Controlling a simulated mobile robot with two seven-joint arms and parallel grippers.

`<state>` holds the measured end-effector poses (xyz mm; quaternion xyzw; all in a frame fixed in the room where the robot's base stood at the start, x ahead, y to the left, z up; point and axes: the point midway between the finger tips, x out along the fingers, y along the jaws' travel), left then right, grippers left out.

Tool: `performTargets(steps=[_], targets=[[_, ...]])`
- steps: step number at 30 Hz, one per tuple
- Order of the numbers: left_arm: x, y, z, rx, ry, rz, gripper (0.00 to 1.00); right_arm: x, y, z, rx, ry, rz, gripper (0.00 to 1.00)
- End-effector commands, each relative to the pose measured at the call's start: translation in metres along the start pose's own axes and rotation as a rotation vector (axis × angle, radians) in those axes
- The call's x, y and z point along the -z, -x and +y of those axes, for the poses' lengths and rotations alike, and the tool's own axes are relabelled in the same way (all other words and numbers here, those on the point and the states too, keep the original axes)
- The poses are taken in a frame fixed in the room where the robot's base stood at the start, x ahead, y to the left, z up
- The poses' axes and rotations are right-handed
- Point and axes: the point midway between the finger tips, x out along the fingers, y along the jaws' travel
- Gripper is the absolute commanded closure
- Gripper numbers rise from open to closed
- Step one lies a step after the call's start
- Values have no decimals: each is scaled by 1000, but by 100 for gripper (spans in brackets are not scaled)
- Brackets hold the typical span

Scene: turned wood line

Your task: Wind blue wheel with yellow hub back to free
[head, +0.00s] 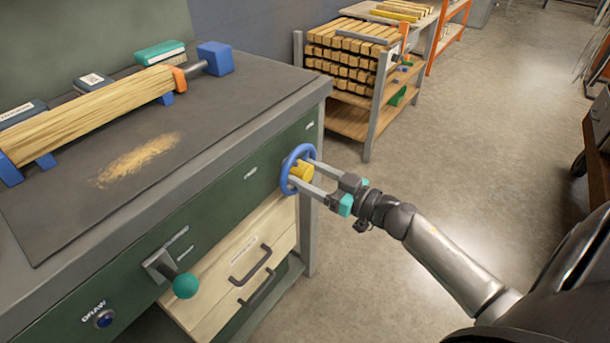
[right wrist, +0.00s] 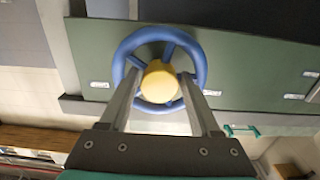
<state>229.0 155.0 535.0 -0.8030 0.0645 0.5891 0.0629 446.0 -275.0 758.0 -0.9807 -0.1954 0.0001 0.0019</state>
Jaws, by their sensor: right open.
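The blue wheel (head: 287,163) with a yellow hub (head: 303,172) is mounted on the green front panel of the bench, near its right corner. My right gripper (head: 308,174) reaches it from the right, its two fingers apart on either side of the yellow hub. In the right wrist view the blue wheel (right wrist: 203,68) fills the upper middle, and the yellow hub (right wrist: 160,83) sits between the open fingers (right wrist: 158,95). I cannot tell whether the fingers touch the wheel or hub. The small labels beside the wheel are too small to read. My left gripper is not in view.
A lever with a teal ball (head: 186,285) and a blue button (head: 104,319) marked DRAW are further left on the panel. Drawers (head: 246,259) sit below. A long wooden piece (head: 95,112) lies on the bench top.

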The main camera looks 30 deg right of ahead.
Motion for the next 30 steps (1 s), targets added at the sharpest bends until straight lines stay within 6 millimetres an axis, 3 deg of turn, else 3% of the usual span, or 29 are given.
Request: performTargets(steps=[11, 27, 30], targets=[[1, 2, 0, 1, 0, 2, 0, 0, -4, 0, -1, 0, -1, 36], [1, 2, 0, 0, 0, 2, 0, 0, -4, 0, 0, 0, -1, 97], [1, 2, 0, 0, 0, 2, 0, 0, -4, 0, 0, 0, -1, 100]])
